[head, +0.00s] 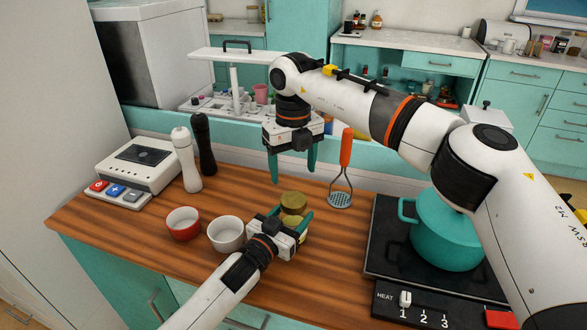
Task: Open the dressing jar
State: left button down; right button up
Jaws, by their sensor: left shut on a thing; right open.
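The dressing jar stands on the wooden counter with an olive-gold lid (293,201) on top; a little of its paler body (291,221) shows below the lid. My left gripper (291,216) reaches in from the front, low, with its green fingers shut around the jar body, and hides much of it. My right gripper (292,172) hangs from above, pointing down over the lid. Its green fingers are spread and empty, a little apart from the lid.
A potato masher with a red handle (346,147) stands just right of the jar. Red (184,224) and white (226,235) bowls sit to the left, with white and black mills (204,150) behind. A teal pot (446,236) is on the hob at right.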

aim_at(293, 199)
jog(key=m, duration=2.6)
jog(key=shift+m, duration=0.4)
jog(key=shift+f, duration=0.5)
notch_tip(293, 199, down, 7)
